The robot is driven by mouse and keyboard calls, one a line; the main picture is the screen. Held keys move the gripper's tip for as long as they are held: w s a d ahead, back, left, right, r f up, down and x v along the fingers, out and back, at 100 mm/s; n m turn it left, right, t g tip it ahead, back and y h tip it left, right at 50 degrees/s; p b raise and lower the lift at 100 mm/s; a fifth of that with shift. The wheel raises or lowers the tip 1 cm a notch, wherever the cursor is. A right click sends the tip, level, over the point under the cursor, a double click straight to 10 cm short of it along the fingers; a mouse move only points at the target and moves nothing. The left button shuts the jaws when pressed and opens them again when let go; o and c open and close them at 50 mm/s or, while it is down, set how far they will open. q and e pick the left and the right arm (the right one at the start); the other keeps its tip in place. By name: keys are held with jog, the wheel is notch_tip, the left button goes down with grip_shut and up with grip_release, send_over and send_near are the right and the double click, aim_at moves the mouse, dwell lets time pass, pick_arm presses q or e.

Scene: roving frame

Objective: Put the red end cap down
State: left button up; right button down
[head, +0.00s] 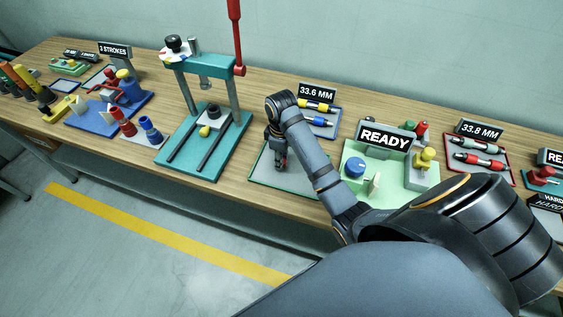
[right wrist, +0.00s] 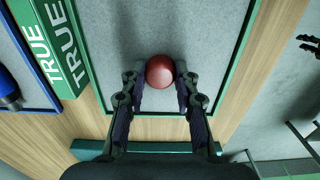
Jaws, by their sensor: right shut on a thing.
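The red end cap (right wrist: 159,71) shows in the right wrist view as a round, glossy dark red piece between my right fingertips. My right gripper (right wrist: 159,84) is shut on it, over a grey mat with a green rim (right wrist: 120,24). In the head view my right gripper (head: 278,158) points down over the same green-edged grey mat (head: 262,174), and its arm hides part of the mat. Whether the cap touches the mat is hard to tell. My left gripper is in neither view.
A teal press (head: 222,150) stands left of the mat. A pale green unit with a READY sign (head: 384,136) stands right of it. A blue-edged tray (head: 322,125) with pens lies behind, by a 33.6 MM sign (head: 317,92). Bare mat surrounds the gripper.

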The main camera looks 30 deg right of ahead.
jog(key=shift+s+r, duration=0.1)
jog(key=c, duration=1)
grip_release()
notch_tip(320, 180, up, 12)
jog(key=p, duration=1.1)
jog(key=shift+p, duration=0.3)
